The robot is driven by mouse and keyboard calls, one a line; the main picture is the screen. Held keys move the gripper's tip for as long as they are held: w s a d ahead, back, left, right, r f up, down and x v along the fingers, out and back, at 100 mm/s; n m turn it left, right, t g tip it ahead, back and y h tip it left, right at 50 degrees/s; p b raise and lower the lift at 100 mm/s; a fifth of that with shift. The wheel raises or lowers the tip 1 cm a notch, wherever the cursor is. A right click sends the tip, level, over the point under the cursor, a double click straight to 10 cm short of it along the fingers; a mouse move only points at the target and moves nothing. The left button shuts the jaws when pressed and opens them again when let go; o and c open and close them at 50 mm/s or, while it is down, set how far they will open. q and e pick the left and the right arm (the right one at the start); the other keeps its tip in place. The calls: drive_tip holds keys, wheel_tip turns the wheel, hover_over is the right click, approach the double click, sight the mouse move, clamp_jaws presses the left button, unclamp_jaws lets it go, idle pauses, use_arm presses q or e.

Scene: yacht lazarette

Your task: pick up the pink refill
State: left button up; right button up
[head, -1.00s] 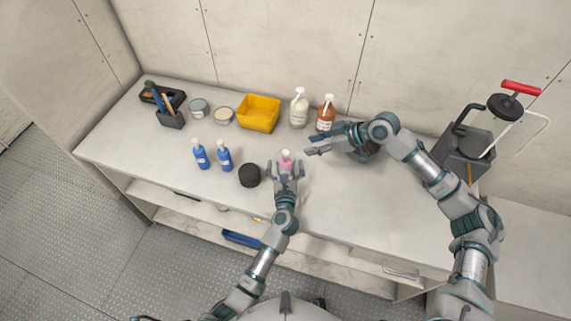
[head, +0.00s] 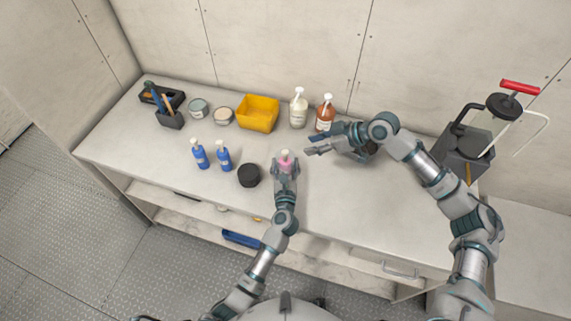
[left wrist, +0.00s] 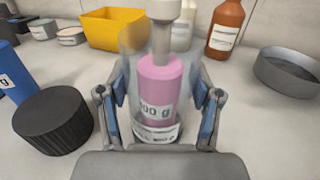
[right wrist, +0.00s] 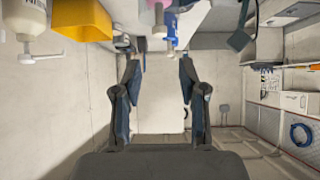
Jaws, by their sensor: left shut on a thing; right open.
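The pink refill (head: 286,160) is a pink bottle with a pale pump top, upright on the worktop near its front edge. In the left wrist view the pink refill (left wrist: 160,82) stands between the fingers, with a clear outer shell and a white label reading in grams. My left gripper (head: 285,168) is shut on it, one finger on each side; in its wrist view the left gripper (left wrist: 160,110) touches the bottle's sides. My right gripper (head: 318,144) is open and empty, above the worktop in front of the amber bottle; its fingers (right wrist: 158,80) are spread apart.
A black round lid or tub (head: 249,176) stands just left of my left gripper. Two blue bottles (head: 200,155) stand farther left. A yellow bin (head: 258,113), a white pump bottle (head: 299,108) and an amber pump bottle (head: 325,113) line the back.

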drive_tip(key=shift+o, duration=0.2)
drive_tip(key=shift+o, duration=1)
drive_tip(key=shift+a, duration=0.1)
drive_tip(key=m+g+h, duration=0.2)
drive_tip(key=m+h, duration=0.7)
approach(286, 152)
drive_tip(key=f, duration=0.4)
drive_tip(key=shift+w+a+f, duration=0.15)
drive_tip(key=shift+a+f, duration=0.15)
drive_tip(key=shift+f, duration=0.05)
drive_tip(key=f, duration=0.3)
drive_tip(key=w+f, duration=0.1)
drive_tip(key=f, duration=0.1)
drive_tip(key=shift+a+f, duration=0.1)
drive_tip(key=shift+s, duration=0.1)
clamp_jaws()
